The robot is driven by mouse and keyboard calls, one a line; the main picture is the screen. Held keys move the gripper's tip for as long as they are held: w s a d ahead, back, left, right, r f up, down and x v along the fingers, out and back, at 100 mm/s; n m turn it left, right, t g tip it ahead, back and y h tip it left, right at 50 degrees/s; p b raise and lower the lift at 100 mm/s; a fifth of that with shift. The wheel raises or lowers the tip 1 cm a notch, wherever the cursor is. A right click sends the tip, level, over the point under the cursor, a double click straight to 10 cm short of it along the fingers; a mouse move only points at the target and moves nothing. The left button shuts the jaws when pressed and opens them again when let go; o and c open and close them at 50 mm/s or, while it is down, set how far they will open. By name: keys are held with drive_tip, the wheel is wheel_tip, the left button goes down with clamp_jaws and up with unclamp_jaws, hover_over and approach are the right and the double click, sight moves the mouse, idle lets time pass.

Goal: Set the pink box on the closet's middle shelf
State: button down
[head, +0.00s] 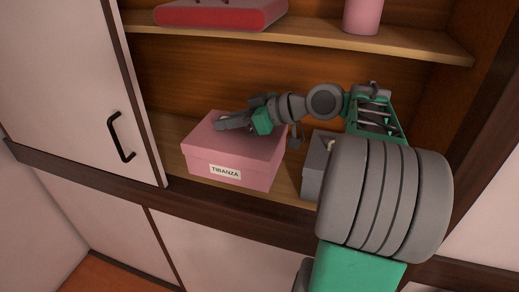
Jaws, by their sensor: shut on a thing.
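The pink box (232,165) has a lid and a white label reading "TIBIANZA" on its front. It sits upright on or just above the lower visible shelf (289,182) of the open wooden closet (190,66); any small gap beneath it is hard to tell. My gripper (226,122) reaches in from the right and is shut on the pink box at its top. The fingertips are small, and their exact hold is hard to see. Another shelf (340,34) runs above the box.
A grey box (313,165) stands right of the pink box, partly hidden by my arm. The upper shelf holds a red flat case (220,14) and a pink cylinder (362,16). A white door (75,80) with a black handle (120,137) borders the opening on the left.

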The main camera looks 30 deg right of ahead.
drive_tip(key=w+d+f+p, duration=0.3)
drive_tip(key=w+d+f, duration=0.4)
drive_tip(key=w+f, duration=0.3)
wheel_tip(320, 180, down, 3)
drive_tip(key=shift+d+r+p, duration=0.2)
drive_tip(key=shift+d+p, duration=0.2)
drive_tip(key=shift+w, duration=0.1)
drive_tip(key=shift+f+b, duration=0.45)
drive_tip(key=shift+b, duration=0.05)
drive_tip(key=shift+f, duration=0.2)
drive_tip(key=c, duration=1.5)
unclamp_jaws()
